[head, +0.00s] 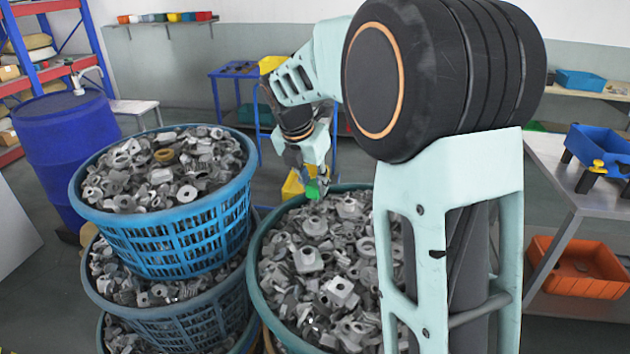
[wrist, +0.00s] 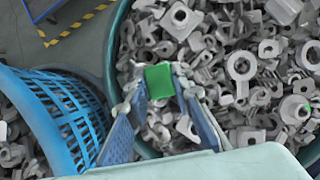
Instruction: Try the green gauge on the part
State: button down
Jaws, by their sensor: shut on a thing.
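My gripper (head: 308,178) is over the far left side of the green-rimmed basket (head: 262,238) of grey metal parts. It is shut on the green gauge (head: 313,190), a small block. In the wrist view the gauge (wrist: 159,80) sits between the two fingertips (wrist: 158,76), with loose parts below it. I cannot tell whether the gauge touches any part.
Stacked blue baskets (head: 170,240) full of similar parts stand at the left, close to my gripper. A blue drum (head: 65,150) is behind them. A bench (head: 560,180) with a blue bin (head: 605,150) is at the right, above an orange crate (head: 580,268).

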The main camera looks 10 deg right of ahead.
aim_at(313, 198)
jog(key=shift+f+b, duration=2.7)
jog(key=shift+f, duration=0.15)
jog(key=shift+r+p, duration=0.1)
jog(key=shift+p, duration=0.3)
jog(key=shift+f, duration=0.55)
jog(key=shift+r, duration=0.15)
jog(key=shift+r+p, duration=1.55)
jog(key=shift+p, duration=0.05)
jog(key=shift+f, duration=0.1)
jog(key=shift+f+b, duration=0.7)
jog(key=shift+f, duration=0.35)
jog(key=shift+f, duration=0.4)
jog(key=shift+s+f, duration=0.15)
